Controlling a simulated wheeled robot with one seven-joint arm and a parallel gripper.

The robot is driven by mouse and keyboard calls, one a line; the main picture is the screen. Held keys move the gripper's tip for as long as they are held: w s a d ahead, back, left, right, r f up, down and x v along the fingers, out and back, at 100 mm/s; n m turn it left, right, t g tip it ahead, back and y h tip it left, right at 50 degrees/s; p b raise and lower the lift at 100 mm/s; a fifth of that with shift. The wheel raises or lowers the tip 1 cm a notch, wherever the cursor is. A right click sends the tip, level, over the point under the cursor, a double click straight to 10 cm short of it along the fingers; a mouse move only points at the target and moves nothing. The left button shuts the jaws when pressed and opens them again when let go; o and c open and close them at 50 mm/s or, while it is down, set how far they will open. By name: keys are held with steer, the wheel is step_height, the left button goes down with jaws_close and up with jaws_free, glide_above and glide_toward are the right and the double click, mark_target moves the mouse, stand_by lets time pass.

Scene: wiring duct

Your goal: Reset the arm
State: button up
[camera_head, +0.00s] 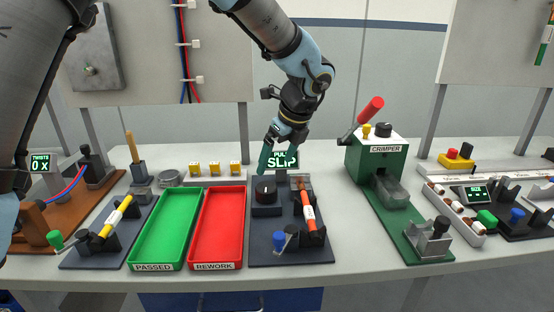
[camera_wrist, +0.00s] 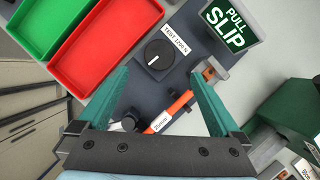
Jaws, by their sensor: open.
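My gripper (camera_head: 272,150) hangs in front of the sign of the pull tester, above the back of that station. In the wrist view my gripper (camera_wrist: 160,97) has its two green fingers spread wide apart with nothing held between them. Beyond them, the pull tester (camera_head: 290,249) shows its black dial (camera_wrist: 158,54) and an orange cable piece (camera_wrist: 181,102) with a white label lying along it. The orange cable piece also shows in the head view (camera_head: 305,198). The sign (camera_wrist: 229,26) reads "PULL SLIP".
A green PASSED tray (camera_head: 133,262) and a red REWORK tray (camera_head: 193,262) stand left of the tester, both empty. A green crimper (camera_head: 378,158) with a red-tipped lever stands to the right. A station with a yellow cable piece (camera_head: 110,222) is at the left.

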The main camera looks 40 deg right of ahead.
stand_by(0.4)
steer(key=w+a+f+n+g, duration=0.1)
steer(key=w+a+n, duration=0.35)
steer(key=a, duration=0.45)
steer(key=w+a+n+g+y, duration=0.1)
steer(key=w+a+n, duration=0.3)
steer(key=a+n, duration=0.3)
steer(key=w+a+f+n, duration=0.1)
steer(key=w+a+n, duration=0.3)
steer(key=a, duration=0.6)
steer(key=s+a+n, duration=0.2)
steer(key=a+n, duration=0.7)
steer(key=a, duration=0.2)
steer(key=s+a+f+n+h, duration=0.1)
steer(key=s+a+n, duration=0.1)
steer(key=a+n, duration=0.8)
steer(key=shift+s+a+f+g, duration=0.15)
steer(key=shift+a+g, duration=0.25)
steer(key=shift+a, duration=0.65)
